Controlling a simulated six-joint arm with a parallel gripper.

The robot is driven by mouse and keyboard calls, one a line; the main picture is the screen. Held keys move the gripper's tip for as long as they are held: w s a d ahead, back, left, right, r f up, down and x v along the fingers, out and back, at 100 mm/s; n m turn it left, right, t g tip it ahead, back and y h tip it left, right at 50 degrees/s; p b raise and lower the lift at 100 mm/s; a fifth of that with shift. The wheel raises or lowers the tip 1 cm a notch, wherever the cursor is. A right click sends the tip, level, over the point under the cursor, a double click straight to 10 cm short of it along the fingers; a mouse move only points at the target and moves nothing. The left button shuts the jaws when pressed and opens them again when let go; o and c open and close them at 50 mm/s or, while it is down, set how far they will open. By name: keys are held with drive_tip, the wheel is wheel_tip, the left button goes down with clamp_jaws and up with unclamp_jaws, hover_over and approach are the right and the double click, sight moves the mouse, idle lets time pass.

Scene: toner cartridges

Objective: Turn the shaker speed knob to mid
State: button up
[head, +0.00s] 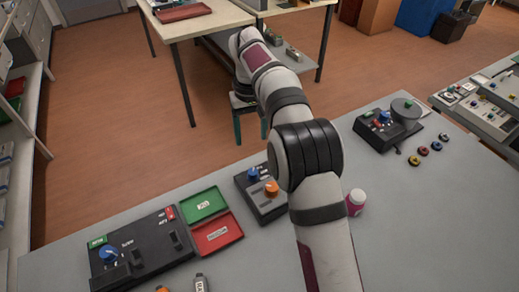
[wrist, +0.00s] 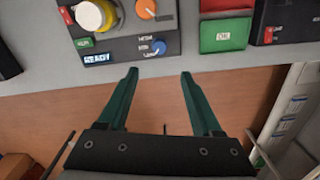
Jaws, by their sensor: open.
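The shaker (head: 268,208) is a dark box at the table's far edge, partly hidden by my arm. Its blue knob (head: 253,174) and orange knob (head: 271,187) show. In the wrist view the blue knob (wrist: 158,47) sits beside small stacked labels that look like HIGH, MID and LOW, near a lit READY display (wrist: 96,58). Its pointer direction is too small to tell. My gripper (wrist: 159,73) is open and empty, its green fingers apart and short of the panel, with the blue knob in line with the gap. It shows in the head view (head: 250,138) past the table edge.
A green tray (head: 203,204) and red tray (head: 218,234) lie left of the shaker, beside another panel (head: 140,250) with a blue knob. A white-and-pink jar (head: 355,201) stands right of my arm. Another device (head: 389,128) and several small coloured discs are further right.

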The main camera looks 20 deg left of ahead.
sight(253, 172)
wheel_tip(253, 172, down, 15)
drive_tip(key=shift+d+f, duration=0.1)
drive_tip(key=shift+c, duration=0.3)
clamp_jaws()
